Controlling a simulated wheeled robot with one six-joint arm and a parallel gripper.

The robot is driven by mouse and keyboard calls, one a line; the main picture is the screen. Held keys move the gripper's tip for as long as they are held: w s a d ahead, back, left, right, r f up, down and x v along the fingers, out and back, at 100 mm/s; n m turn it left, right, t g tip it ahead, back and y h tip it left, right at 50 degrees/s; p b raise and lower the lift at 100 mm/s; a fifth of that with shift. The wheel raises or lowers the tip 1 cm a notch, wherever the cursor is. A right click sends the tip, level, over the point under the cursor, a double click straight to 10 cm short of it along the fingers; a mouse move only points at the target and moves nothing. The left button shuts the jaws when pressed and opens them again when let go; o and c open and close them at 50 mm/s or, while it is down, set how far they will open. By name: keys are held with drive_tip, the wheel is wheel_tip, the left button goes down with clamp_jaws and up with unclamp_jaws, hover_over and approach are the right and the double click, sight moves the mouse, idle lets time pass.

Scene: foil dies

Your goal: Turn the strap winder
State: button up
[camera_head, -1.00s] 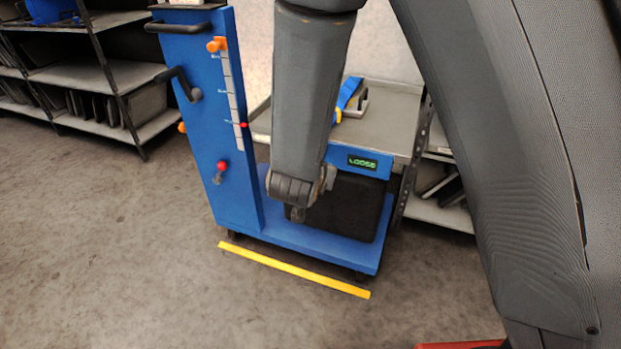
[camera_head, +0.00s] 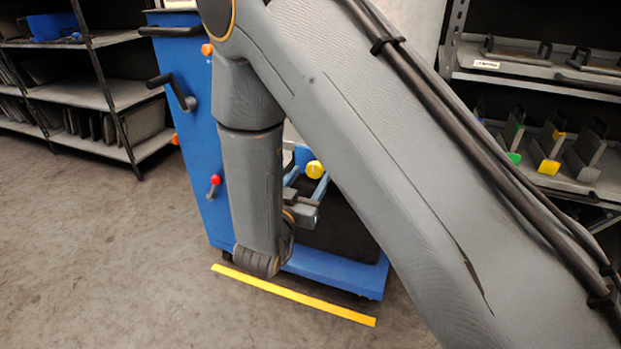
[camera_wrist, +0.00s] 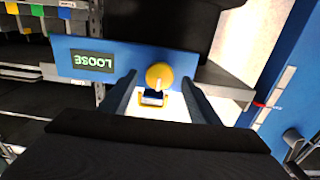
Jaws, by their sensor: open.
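The strap winder shows as a round yellow knob (camera_wrist: 159,75) with a pale mark, on a blue panel (camera_wrist: 135,57) of the cart. A green display (camera_wrist: 92,61) beside it reads LOOSE, upside down in the wrist view. The knob (camera_head: 315,169) also shows in the head view, past my fingers. My gripper (camera_wrist: 160,78) is open, with one finger on each side of the knob in the picture; I cannot tell whether either touches it. In the head view my gripper (camera_head: 306,180) is partly hidden by my arm. A yellow-and-blue strap fitting (camera_wrist: 153,98) shows beyond the panel.
The blue cart column (camera_head: 200,125) carries a black crank (camera_head: 173,90) and a red-knobbed lever (camera_head: 215,181). A yellow floor strip (camera_head: 292,295) runs before the cart. Shelves (camera_head: 125,92) stand left and right. The floor at left is clear.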

drive_tip(key=shift+w+d, duration=0.25)
drive_tip(key=shift+w, duration=0.35)
drive_tip(key=c, duration=1.1)
drive_tip(key=shift+o, duration=0.2)
